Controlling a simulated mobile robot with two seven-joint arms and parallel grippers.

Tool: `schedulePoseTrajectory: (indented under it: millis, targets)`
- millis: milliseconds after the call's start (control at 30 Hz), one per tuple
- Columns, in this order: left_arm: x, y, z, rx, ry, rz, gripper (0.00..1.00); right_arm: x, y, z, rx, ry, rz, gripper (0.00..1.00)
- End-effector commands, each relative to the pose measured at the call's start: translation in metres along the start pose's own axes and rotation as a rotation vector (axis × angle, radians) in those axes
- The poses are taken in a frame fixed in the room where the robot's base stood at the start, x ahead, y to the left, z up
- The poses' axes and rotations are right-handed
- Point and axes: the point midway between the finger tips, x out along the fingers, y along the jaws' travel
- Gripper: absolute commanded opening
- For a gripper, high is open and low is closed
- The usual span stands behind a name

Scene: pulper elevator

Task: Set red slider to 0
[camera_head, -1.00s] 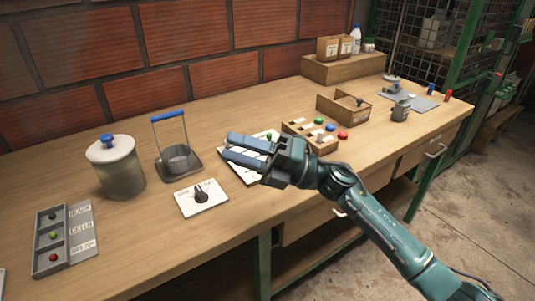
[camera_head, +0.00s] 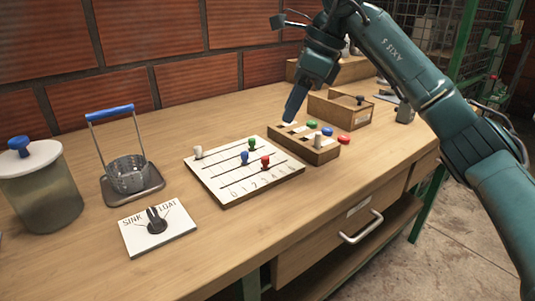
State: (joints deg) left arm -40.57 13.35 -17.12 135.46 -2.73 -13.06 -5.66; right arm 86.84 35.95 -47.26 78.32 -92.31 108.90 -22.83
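The white slider board (camera_head: 215,180) lies on the workbench, with dark tracks and a row of numbers starting with 0 at its front left. The red slider (camera_head: 265,161) stands on the front track, well to the right of the 0 end. Blue (camera_head: 244,157), green (camera_head: 251,143) and white (camera_head: 198,151) sliders stand on it too; the white one is at the far left. My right gripper (camera_head: 292,106) points down behind and right of the board, apart from the red slider. Its fingers overlap in this view, so their gap is hidden. My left gripper is out of view.
A sink/float dial plate (camera_head: 180,224), a wire basket on a tray (camera_head: 130,177) and a lidded jar (camera_head: 40,200) stand to the left. A brick wall runs behind.

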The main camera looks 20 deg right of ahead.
Motion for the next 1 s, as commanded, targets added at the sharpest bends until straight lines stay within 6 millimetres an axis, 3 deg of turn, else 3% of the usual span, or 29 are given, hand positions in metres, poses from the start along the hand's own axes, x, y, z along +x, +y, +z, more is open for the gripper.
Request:
schedulePoseTrajectory:
  millis: [300,500,700,1000]
  targets:
    - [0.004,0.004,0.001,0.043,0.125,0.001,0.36,0.072,0.002,-0.001,-0.002,-0.001,0.005,0.38]
    - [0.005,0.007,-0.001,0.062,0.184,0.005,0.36,0.102,0.002,0.0,-0.002,-0.002,0.005,0.38]
    - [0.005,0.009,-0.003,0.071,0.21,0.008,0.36,0.114,0.001,0.001,-0.002,-0.003,0.002,0.38]
    - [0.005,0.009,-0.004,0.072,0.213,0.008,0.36,0.114,0.001,0.001,-0.002,-0.003,0.003,0.37]
